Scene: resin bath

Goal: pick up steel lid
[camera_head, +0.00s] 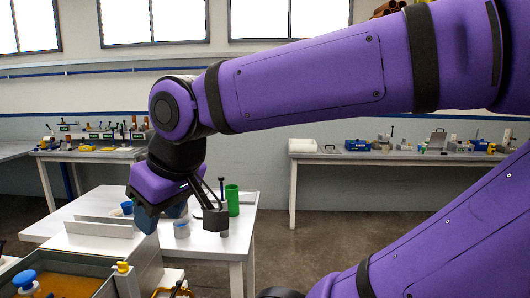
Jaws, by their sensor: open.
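My gripper (162,213) hangs pointing down over the white table at left centre. I cannot clearly make out a steel lid; the gripper and wrist hide part of the tabletop.
The white table (235,245) holds a green cylinder (233,200), a small white-and-blue cup (182,229) and another small cup (127,207). A resin bath (65,285) with a blue-capped bottle (25,281) is at lower left. Cluttered benches line the back wall; open floor lies right.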

